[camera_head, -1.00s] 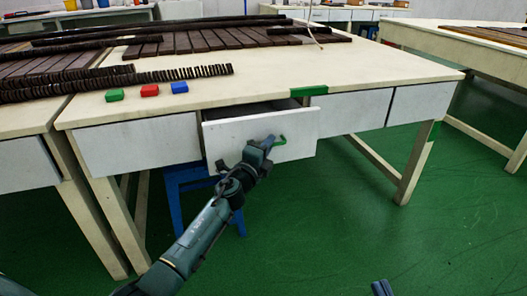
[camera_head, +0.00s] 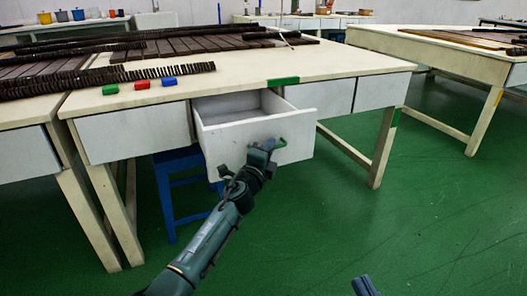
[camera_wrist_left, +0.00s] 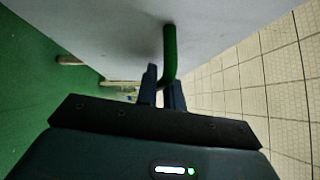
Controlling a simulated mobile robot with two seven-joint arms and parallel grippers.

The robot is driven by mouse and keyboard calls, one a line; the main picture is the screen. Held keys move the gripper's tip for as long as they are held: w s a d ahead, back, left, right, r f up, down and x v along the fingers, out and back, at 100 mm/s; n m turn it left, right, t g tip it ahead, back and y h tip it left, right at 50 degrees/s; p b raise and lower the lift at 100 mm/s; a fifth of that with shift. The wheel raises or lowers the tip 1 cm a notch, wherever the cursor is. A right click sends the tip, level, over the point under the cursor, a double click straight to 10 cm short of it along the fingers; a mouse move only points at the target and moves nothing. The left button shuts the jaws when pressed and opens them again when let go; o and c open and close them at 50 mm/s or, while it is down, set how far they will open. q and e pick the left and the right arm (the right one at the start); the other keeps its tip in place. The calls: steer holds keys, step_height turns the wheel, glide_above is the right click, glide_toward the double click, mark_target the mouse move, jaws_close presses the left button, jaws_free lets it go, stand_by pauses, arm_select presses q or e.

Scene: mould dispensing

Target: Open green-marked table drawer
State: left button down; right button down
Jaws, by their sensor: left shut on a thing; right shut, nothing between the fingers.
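The table drawer (camera_head: 225,143) with a white front stands pulled out from the table, and its empty inside shows. A green marker (camera_head: 283,81) sits on the table edge above it. My left gripper (camera_head: 268,147) is at the drawer front, shut on the green handle (camera_head: 281,143). The left wrist view shows the handle (camera_wrist_left: 169,55) between the two fingers (camera_wrist_left: 161,92), against the drawer front (camera_wrist_left: 110,35). Part of my right gripper (camera_head: 366,286) shows at the bottom edge, apart from the table, with its fingers shut.
Green, red and blue blocks (camera_head: 141,84) lie on the table top near its front edge. Dark strips (camera_head: 190,48) cover the back of the table. A blue stool (camera_head: 168,190) stands under the table, left of the drawer. Green floor (camera_head: 450,220) is clear at right.

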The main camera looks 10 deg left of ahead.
arm_select(q)
steer(key=shift+s+d, duration=0.2)
steer(key=shift+s, duration=0.1)
arm_select(e)
steer(key=shift+s+r, duration=0.1)
steer(key=shift+s, duration=0.3)
arm_select(q)
steer(key=c, duration=1.5)
jaws_free()
steer(key=shift+p+v, duration=1.9)
steer(key=shift+v, duration=4.7)
arm_select(e)
steer(key=shift+d+n+h, duration=0.3)
steer(key=shift+d+n, duration=0.05)
steer(key=shift+n, duration=0.05)
